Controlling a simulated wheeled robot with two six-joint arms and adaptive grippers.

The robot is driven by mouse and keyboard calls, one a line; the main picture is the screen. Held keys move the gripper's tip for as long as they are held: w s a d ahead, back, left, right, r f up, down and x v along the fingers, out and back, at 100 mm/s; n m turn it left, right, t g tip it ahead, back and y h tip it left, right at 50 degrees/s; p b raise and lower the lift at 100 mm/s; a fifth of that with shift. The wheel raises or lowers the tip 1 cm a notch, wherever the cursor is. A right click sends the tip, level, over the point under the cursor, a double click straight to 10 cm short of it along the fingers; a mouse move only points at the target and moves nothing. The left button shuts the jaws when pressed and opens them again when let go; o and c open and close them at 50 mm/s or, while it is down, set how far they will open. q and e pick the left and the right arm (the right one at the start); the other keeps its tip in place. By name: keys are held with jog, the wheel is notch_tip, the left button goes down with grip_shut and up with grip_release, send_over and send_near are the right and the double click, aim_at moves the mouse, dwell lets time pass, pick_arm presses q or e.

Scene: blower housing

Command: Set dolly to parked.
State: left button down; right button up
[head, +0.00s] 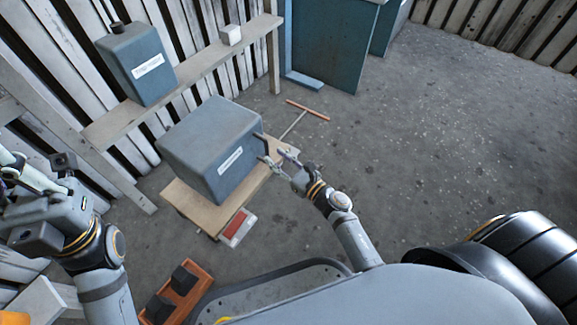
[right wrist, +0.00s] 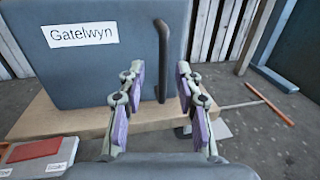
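The dolly (head: 190,208) is a low platform with a wooden deck, standing on the floor; its deck also shows in the right wrist view (right wrist: 60,118). A T-shaped pull bar with an orange grip (head: 308,110) lies beyond it. A large blue-grey box (head: 208,140) labelled "Gatelwyn" sits on the deck. My right gripper (head: 274,159) is open beside the box's right side. In the right wrist view, the box's dark upright handle (right wrist: 161,60) appears between the fingers, apparently ahead of them and not gripped. My left gripper (head: 38,170) is at the left edge; its finger opening is unclear.
A red pad on a pale labelled plate (head: 237,228) is beside the dolly's near side. An orange tray (head: 200,275) with black blocks is in front. A shelf (head: 185,82) holds another blue-grey container (head: 138,65) and a small white box (head: 231,35).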

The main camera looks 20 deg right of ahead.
jog(key=v, duration=0.6)
jog(key=shift+s, duration=0.15)
